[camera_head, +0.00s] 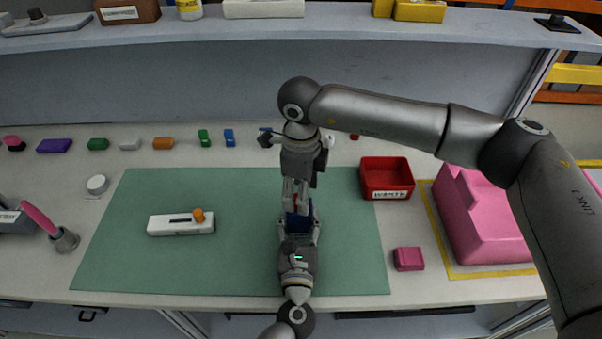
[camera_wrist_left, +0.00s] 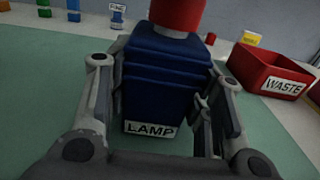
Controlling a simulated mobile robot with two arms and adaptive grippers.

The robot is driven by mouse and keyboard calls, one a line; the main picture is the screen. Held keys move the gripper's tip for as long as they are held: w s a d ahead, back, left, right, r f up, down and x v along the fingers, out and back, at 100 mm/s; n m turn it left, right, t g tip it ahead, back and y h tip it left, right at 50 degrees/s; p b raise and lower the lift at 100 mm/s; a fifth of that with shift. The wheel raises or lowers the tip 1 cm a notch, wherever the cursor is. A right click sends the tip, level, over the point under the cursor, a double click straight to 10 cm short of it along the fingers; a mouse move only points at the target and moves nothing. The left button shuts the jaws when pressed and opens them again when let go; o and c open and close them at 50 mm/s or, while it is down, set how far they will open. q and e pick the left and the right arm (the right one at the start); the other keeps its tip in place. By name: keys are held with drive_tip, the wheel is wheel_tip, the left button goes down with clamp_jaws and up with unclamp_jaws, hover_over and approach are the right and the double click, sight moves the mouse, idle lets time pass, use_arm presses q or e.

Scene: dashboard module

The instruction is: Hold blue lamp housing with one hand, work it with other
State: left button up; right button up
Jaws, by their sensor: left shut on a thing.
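The blue lamp housing (camera_head: 297,220) is at the right part of the green mat, mostly hidden by my grippers in the head view. In the left wrist view the housing (camera_wrist_left: 163,85) is ribbed, with a white LAMP label facing the camera. A red round part (camera_wrist_left: 176,14) sits on its top; its upper end is cut off. My left gripper (camera_head: 298,229) is shut on the housing, one finger on each side. My right gripper (camera_head: 296,198) points down just above the housing, at the red part. Whether its fingers touch the red part cannot be told.
A red WASTE bin (camera_head: 386,178) and a small crimson block (camera_head: 408,259) are to the right. A white device with an orange knob (camera_head: 181,223) lies on the mat (camera_head: 130,265) at left. Several small coloured parts line the back. A large pink block (camera_head: 480,220) is far right.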

drive_tip(key=shift+f, duration=0.85)
drive_tip(key=c, duration=1.1)
drive_tip(key=shift+r, duration=0.15)
drive_tip(key=shift+r, duration=2.95)
use_arm(q)
drive_tip(key=o, duration=1.4)
